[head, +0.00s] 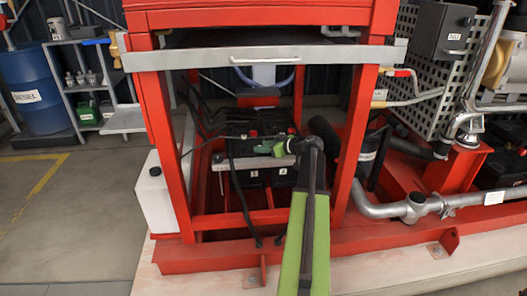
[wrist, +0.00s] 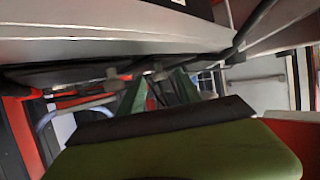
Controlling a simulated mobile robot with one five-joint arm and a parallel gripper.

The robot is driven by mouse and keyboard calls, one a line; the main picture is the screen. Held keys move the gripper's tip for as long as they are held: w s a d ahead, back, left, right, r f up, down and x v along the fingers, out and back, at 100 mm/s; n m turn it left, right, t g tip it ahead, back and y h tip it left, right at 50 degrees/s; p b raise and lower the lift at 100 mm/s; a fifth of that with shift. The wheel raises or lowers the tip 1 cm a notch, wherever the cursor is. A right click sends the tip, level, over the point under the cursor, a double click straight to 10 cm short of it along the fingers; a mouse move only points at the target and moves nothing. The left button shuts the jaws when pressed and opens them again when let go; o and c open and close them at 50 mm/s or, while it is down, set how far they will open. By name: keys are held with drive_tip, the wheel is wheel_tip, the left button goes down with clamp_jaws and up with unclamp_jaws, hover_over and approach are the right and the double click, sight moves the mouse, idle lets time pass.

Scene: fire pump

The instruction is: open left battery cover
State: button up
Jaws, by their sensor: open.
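Two black batteries sit side by side low inside the red frame: the left battery (head: 253,177) and the right battery (head: 284,174), each with a small white label. A pale metal bar (head: 235,163) crosses their upper front. Red parts show on top, but I cannot make out the left battery cover's outline or whether it is open. My gripper (head: 268,149) is at the battery tops, behind the bar, pointing left. Its green fingers (wrist: 158,88) also show in the wrist view, apart with nothing clearly between them. I cannot tell whether they touch the cover.
The red frame (head: 174,150) surrounds the batteries, with a grey panel (head: 265,56) and handle above. Black cables (head: 238,190) hang in front of the left battery. A white container (head: 156,195) stands left, pipes (head: 385,208) right. The floor at left is clear.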

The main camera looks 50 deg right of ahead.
clamp_jaws()
idle(1.4)
